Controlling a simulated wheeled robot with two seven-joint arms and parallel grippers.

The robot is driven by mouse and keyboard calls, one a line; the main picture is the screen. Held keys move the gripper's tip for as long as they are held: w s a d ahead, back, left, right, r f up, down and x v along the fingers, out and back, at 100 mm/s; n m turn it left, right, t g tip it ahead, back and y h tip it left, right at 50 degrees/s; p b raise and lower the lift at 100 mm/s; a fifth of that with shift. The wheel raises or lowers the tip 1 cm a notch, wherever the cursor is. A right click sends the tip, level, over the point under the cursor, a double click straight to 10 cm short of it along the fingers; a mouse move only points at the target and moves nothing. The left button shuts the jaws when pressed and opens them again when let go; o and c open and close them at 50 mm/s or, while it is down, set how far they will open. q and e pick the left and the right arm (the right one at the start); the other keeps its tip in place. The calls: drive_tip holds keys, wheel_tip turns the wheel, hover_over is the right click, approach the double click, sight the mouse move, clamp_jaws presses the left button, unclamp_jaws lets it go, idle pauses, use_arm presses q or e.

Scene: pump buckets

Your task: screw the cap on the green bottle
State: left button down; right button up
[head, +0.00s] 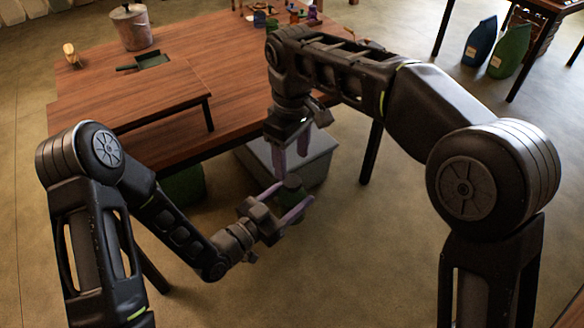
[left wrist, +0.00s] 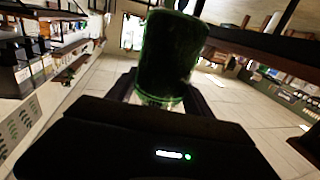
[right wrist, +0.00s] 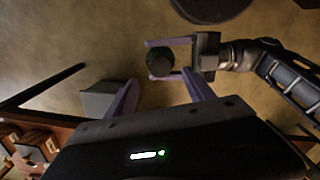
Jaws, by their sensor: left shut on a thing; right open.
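The green bottle (left wrist: 170,55) is held upright in my left gripper (head: 288,204), in front of the table's front edge. From above, its round dark green top (right wrist: 160,64) shows between the left gripper's fingers in the right wrist view. I cannot tell a separate cap on it. My right gripper (head: 291,150) is above the bottle, its fingers pointing down. It is open, with nothing visible between the fingers. In the right wrist view the bottle's top lies just beyond the gap between these fingers.
The wooden table (head: 225,75) carries a metal bucket (head: 132,28), a dark green tray (head: 153,60), a yellowish object (head: 70,54) and several small coloured bottles at its far edge. A grey box (head: 312,160) stands on the floor behind the grippers.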

use_arm(q)
drive_tip(key=shift+r, duration=0.1)
use_arm(e)
drive_tip(key=shift+r, duration=0.65)
